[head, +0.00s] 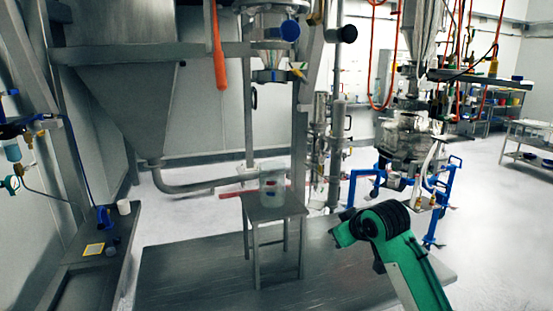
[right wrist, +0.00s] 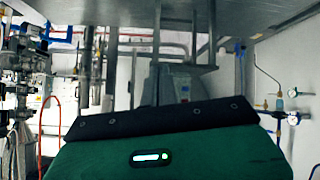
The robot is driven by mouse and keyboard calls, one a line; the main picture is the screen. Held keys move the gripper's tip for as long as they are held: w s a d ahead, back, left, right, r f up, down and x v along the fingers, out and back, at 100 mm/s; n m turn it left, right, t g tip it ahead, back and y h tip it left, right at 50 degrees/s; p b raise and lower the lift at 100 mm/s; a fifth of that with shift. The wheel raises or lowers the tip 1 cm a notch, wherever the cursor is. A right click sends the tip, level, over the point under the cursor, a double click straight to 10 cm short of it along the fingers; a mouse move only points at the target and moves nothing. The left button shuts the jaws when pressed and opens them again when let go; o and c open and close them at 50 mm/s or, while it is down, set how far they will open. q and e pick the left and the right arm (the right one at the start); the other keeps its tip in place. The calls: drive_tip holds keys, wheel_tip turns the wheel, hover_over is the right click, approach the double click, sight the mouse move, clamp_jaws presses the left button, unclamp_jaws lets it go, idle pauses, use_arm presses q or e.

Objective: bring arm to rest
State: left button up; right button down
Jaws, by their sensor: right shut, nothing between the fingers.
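My right arm (head: 415,270) rises from the bottom right of the head view, green with a black rounded joint, and bends to the left at its upper end. It is in front of the metal platform and right of the small stool. In the right wrist view my right gripper (right wrist: 150,118) shows as a dark bar on a green housing with a small lit lamp. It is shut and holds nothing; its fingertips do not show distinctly. My left arm and left gripper are in neither view.
A clear beaker (head: 272,185) stands on the small metal stool (head: 260,208), on the low platform (head: 200,272). A large steel hopper (head: 125,90) is at the left. Blue-framed equipment (head: 405,145) stands behind my arm. A side bench (head: 90,268) is at the left.

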drive_tip(key=s+d+f+m+g+h, duration=0.1)
drive_tip(key=s+d+f+m+g, duration=0.15)
drive_tip(key=s+f, duration=1.75)
drive_tip(key=s+d+f+m+g+h, duration=0.1)
drive_tip(key=s+d+f, duration=0.15)
drive_tip(key=s, duration=0.55)
drive_tip(key=s+d+f+m+g, duration=0.1)
drive_tip(key=s+f, duration=0.2)
drive_tip(key=s, duration=0.5)
drive_tip(key=s+d+f+g+h, duration=0.1)
drive_tip(key=s+f+g, duration=0.15)
drive_tip(key=s, duration=0.55)
drive_tip(key=s+d+f+x, duration=0.1)
drive_tip(key=s+x, duration=0.2)
drive_tip(key=x, duration=1.3)
drive_tip(key=s+x, duration=0.4)
drive_tip(key=x, duration=1.2)
drive_tip(key=s+d+f, duration=0.1)
drive_tip(key=s+f, duration=0.8)
drive_tip(key=f, duration=0.1)
drive_tip(key=s+d+f+g+b, duration=0.1)
drive_tip(key=s+d+f, duration=0.1)
drive_tip(key=s+f, duration=0.8)
drive_tip(key=shift+s+d, duration=0.25)
drive_tip(key=shift+s, duration=0.05)
